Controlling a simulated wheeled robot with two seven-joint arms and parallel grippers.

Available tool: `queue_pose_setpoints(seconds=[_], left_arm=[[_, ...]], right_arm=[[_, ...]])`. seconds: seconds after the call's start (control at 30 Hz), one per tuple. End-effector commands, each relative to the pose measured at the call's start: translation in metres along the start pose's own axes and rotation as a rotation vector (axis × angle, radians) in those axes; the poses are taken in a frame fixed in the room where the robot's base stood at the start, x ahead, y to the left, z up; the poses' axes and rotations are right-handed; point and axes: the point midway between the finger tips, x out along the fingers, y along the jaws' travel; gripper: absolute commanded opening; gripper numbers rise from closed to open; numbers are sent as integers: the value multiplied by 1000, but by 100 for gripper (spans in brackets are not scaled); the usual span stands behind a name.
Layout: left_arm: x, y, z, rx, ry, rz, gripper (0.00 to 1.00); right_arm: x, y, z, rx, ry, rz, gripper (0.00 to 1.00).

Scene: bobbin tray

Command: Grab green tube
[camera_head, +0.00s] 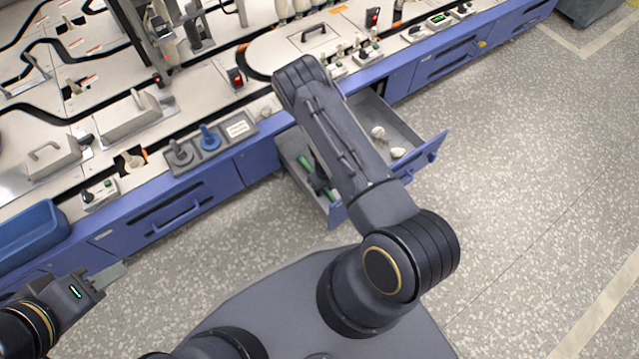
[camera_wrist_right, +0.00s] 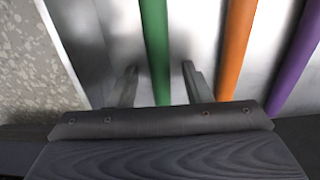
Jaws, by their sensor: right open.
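The green tube (camera_wrist_right: 154,45) lies in an open drawer (camera_head: 412,134) of the blue workbench. In the head view, part of the green tube (camera_head: 304,163) shows left of my right arm. My right gripper (camera_wrist_right: 159,67) is open, with one finger on each side of the green tube in the wrist view. I cannot tell whether the fingers touch it. In the head view, my right arm hides most of that gripper. My left gripper (camera_head: 112,274) is at the lower left, away from the drawer; its finger gap is not clear.
An orange tube (camera_wrist_right: 235,45) and a purple tube (camera_wrist_right: 297,60) lie right of the green one. The drawer wall (camera_wrist_right: 72,45) is close on the left. White pieces (camera_head: 377,132) lie in the drawer's right part. A blue bin (camera_head: 30,232) is at far left. The floor right is clear.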

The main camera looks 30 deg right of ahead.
Motion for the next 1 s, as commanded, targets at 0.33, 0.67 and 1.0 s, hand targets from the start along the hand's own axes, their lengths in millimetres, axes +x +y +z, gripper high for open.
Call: queue_pose_setpoints(seconds=[0.33, 0.67, 1.0], left_arm=[[-1, 0, -1, 0, 0, 0, 36], [-1, 0, -1, 0, 0, 0, 36], [-18, 8, -9, 0, 0, 0, 36]], right_arm=[[-2, 0, 0, 0, 0, 0, 17], [-2, 0, 0, -1, 0, 0, 0], [-42, 0, 1, -1, -2, -1, 0]])
